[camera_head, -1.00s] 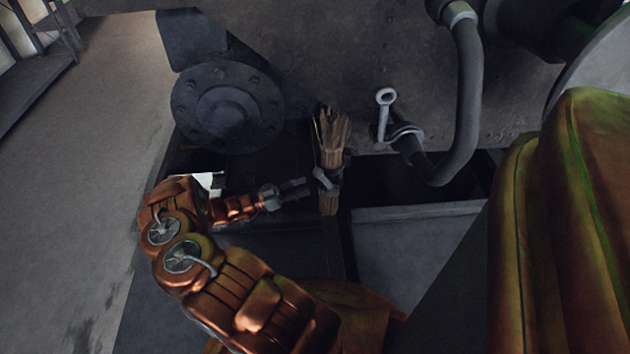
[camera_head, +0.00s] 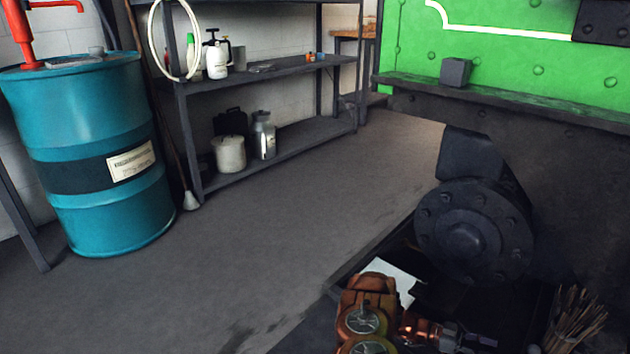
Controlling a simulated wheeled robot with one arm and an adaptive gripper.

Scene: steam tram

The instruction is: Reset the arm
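My copper-coloured arm (camera_head: 368,315) shows at the bottom right of the head view, bent, with its lower part cut off by the frame edge. My gripper (camera_head: 488,342) is at the bottom edge, pointing right towards a bundle of thin brown sticks (camera_head: 575,315). A dark gap shows between the gripper and the bundle. The gripper is small and dark, so whether its fingers are open or shut does not show. The lower part of the bundle is out of the frame.
A dark round bolted buffer (camera_head: 470,235) stands just above my gripper on the tram's front. A blue drum (camera_head: 95,160) with a red pump stands at left. Shelves (camera_head: 270,70) with containers line the wall. The floor (camera_head: 270,240) between is clear.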

